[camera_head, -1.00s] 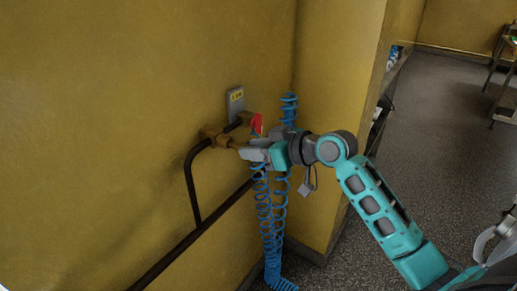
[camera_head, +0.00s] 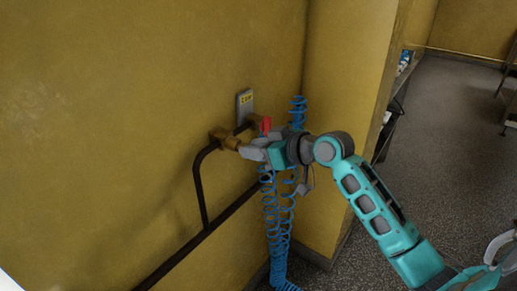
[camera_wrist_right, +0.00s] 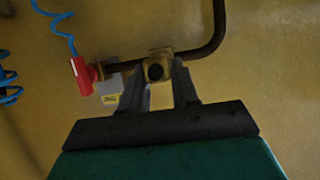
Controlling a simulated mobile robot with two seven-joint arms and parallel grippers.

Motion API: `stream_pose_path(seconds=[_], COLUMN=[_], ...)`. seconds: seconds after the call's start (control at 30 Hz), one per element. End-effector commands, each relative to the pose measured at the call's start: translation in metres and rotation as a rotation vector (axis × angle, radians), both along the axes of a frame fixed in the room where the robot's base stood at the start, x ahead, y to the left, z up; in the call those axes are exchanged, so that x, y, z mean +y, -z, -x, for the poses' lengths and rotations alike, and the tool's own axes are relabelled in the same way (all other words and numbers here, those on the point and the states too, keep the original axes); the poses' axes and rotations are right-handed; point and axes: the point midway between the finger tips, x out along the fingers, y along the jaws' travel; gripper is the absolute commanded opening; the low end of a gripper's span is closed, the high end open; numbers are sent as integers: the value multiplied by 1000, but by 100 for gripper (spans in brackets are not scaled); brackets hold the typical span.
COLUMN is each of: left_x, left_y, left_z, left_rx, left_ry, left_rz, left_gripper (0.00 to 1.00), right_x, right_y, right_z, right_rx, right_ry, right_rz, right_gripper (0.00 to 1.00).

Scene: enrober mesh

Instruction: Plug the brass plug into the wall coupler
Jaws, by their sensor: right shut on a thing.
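The wall coupler (camera_head: 220,136) is a brass fitting on the yellow wall at the end of a dark pipe. My right gripper (camera_head: 246,151) is beside it, reaching in from the right, and is shut on a small brass piece, taken as the brass plug (camera_head: 234,143). The plug's tip is at or very near the coupler; I cannot tell whether it is inside. In the right wrist view, a square brass fitting (camera_wrist_right: 155,55) with a dark round centre shows just beyond my right fingertips (camera_wrist_right: 159,82); the fingers partly hide what they grip. My left gripper is out of view.
A red-handled connector (camera_head: 266,124) is just right of the coupler, below a grey wall plate (camera_head: 244,104). Blue coiled hose (camera_head: 277,225) hangs under my right gripper. A wall corner (camera_head: 325,130) stands close to the right. Speckled floor (camera_head: 440,150) is open further right.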

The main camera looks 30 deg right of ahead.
Motion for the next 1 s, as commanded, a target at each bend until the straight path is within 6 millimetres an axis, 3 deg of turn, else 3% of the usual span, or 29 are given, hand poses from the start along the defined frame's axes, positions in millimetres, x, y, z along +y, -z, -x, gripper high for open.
stream_pose_path(seconds=[1.0], left_x=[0], left_y=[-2], left_z=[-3], left_rx=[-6], left_ry=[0], left_rz=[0], left_gripper=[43], right_x=[-13], right_y=[-1], right_z=[32], right_rx=[-4], right_ry=[1], right_rz=[0], right_gripper=[0])
